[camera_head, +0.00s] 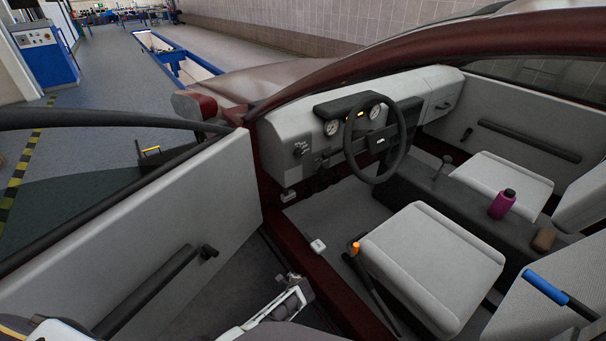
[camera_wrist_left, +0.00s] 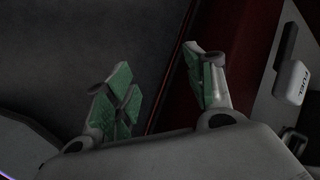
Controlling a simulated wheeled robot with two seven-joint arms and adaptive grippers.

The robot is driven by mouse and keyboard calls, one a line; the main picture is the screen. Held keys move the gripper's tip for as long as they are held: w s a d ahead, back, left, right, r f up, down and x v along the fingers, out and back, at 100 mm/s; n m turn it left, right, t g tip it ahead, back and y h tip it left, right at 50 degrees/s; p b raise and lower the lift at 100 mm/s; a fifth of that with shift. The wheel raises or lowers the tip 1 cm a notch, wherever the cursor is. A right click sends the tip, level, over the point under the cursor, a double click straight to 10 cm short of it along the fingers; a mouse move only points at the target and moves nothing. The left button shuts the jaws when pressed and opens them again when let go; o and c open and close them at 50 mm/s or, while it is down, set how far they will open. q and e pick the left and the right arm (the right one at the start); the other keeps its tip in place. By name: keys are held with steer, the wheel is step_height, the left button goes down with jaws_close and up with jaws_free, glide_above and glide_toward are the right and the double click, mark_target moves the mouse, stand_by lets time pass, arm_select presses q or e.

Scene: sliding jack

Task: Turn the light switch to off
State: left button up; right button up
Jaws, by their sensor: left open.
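The light switch appears to be the small dark knob (camera_head: 300,149) with a small label above it, on the left part of the grey dashboard (camera_head: 285,128), left of the steering wheel (camera_head: 384,140). Its setting is too small to read. My left gripper (camera_head: 296,284) is low by the open door's sill, well below and apart from the knob. The left wrist view shows its two green-padded fingers (camera_wrist_left: 160,88) spread apart with nothing between them. The knob is not visible in that view. My right gripper is not in view.
A white FUEL lever (camera_wrist_left: 292,82) is close to the gripper on the sill; it also shows in the head view (camera_head: 317,246). The open door (camera_head: 190,215) stands left. An orange-tipped handbrake (camera_head: 355,248) is beside the driver's seat (camera_head: 432,262). The doorway between is clear.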

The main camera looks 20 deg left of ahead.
arm_select(q)
steer(key=w+d+r+m+t+y+b, duration=0.2)
steer(key=w+r+m+b, duration=0.1)
steer(key=w+r, duration=0.7)
steer(key=m+t+y+b, duration=0.2)
steer(key=t+y+b, duration=0.2)
steer(key=y+b, duration=0.45)
glide_toward(301, 154)
steer(key=v, duration=0.5)
steer(key=shift+s+r+b, duration=0.1)
steer(key=shift+r+b, duration=0.25)
steer(key=shift+b, duration=0.05)
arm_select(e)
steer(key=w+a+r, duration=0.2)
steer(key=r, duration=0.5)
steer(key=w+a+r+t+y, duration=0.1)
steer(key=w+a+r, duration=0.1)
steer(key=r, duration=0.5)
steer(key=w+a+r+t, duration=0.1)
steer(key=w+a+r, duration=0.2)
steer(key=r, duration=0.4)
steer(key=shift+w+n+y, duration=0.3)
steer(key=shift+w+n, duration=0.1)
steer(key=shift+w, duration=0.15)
arm_select(q)
steer(key=shift+a, duration=0.1)
